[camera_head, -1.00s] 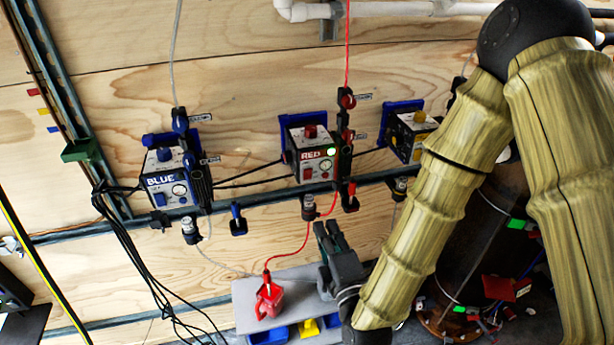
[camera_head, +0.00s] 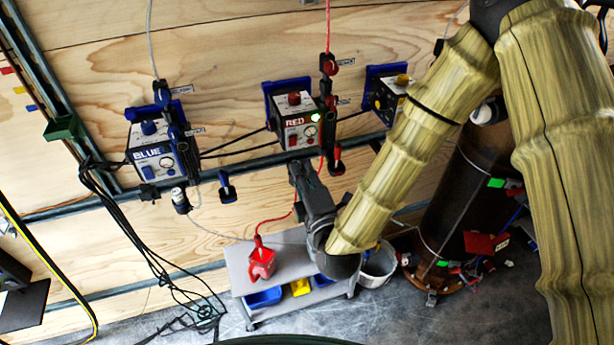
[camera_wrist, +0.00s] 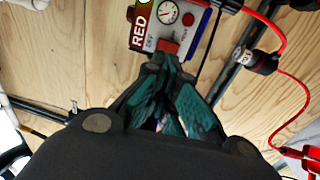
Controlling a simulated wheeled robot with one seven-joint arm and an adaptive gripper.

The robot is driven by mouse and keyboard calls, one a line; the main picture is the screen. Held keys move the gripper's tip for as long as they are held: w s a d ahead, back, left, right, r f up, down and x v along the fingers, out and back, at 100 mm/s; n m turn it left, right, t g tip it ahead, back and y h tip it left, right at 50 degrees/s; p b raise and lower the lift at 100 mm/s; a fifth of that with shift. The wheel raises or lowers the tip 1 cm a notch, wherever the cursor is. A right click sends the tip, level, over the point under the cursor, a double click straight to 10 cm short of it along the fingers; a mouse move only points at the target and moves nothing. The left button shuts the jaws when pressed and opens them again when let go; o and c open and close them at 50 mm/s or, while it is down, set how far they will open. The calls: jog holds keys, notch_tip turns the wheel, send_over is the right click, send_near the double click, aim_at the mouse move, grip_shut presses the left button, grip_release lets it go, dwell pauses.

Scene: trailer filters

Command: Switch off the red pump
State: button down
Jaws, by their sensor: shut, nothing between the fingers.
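The red pump (camera_head: 299,130) is a white box with a RED label, mounted on the plywood wall. A green light glows at its upper right in the head view. My gripper (camera_head: 299,168) is shut and empty, just below the pump's front. In the wrist view, the pump (camera_wrist: 150,30) is upper centre, with a round gauge and a red rocker switch (camera_wrist: 167,47). The tips of my gripper (camera_wrist: 162,62) are right at the switch, partly covering its lower edge. I cannot tell whether they touch it.
The blue pump (camera_head: 155,155) is to the left and a yellow-knobbed pump (camera_head: 385,97) to the right. A red hose runs down to a red container (camera_head: 262,262) on a grey cart (camera_head: 240,272). A white bucket (camera_head: 380,268) and a dark cylinder (camera_head: 462,190) stand at right.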

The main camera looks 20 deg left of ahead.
aim_at(290, 139)
jog(key=p+x, duration=0.3)
jog(key=x, duration=0.4)
jog(key=shift+w+a, duration=0.2)
jog(key=shift+w, duration=0.05)
jog(key=shift+w+r+p, duration=0.15)
jog(key=shift+r+p, duration=0.05)
jog(key=shift+p, duration=0.1)
